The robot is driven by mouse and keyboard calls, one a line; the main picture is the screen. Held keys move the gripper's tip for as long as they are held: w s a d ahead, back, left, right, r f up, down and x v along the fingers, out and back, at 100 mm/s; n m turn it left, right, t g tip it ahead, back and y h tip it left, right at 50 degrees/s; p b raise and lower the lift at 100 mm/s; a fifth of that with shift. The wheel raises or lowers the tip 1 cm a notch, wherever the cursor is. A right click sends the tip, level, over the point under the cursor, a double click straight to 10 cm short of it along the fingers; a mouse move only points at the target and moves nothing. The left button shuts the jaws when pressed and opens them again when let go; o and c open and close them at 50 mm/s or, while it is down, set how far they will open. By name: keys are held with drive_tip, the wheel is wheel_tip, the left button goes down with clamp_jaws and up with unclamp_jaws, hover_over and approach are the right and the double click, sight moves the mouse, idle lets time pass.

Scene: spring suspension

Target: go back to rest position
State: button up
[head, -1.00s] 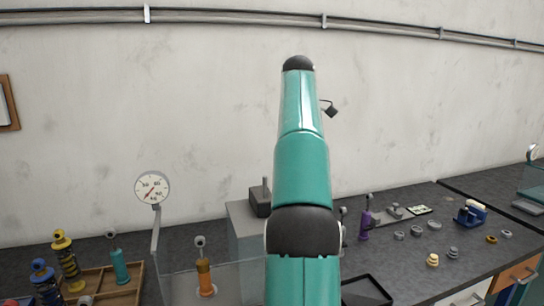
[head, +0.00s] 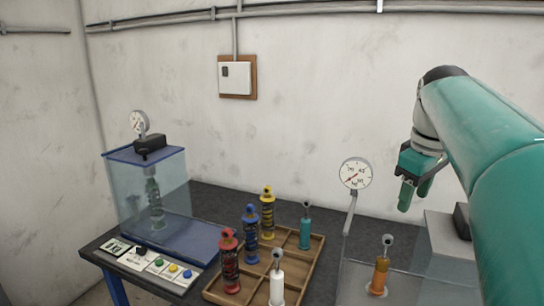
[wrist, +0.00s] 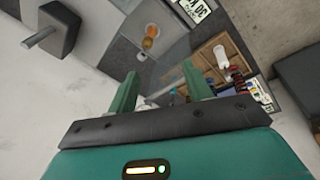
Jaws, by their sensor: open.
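My gripper (head: 414,192) hangs from my raised teal arm at the right of the head view. Its fingers point down, above the bench and to the right of the round dial gauge (head: 355,174). The two green fingers also show in the wrist view (wrist: 160,92), spread apart. Nothing is held between them. The wooden tray (head: 314,262) and the orange damper (head: 380,275) stand below and to the left of the gripper, apart from it.
The tray holds red, blue, yellow, teal and white shock absorbers. A clear test box (head: 178,190) with a spring inside stands at the left, near coloured buttons (head: 173,268). A grey block (head: 450,233) is below my arm. A switch box (head: 237,77) is on the wall.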

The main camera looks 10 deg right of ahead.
drive_tip(key=s+a+f+m+t, duration=0.1)
drive_tip(key=s+a+f, duration=0.3)
drive_tip(key=a+f, duration=0.2)
drive_tip(key=s+a+f+m+t, duration=0.1)
drive_tip(key=s+a+f, duration=0.3)
drive_tip(key=a, duration=0.5)
drive_tip(key=s+a+f+m+t+y, duration=0.1)
drive_tip(key=s+a+f+m, duration=0.1)
drive_tip(key=s+a+f, duration=0.2)
drive_tip(key=a+f, duration=0.3)
drive_tip(key=f, duration=0.2)
drive_tip(key=shift+s+a, duration=0.15)
drive_tip(key=shift+c, duration=0.2)
drive_tip(key=shift+c, duration=1.3)
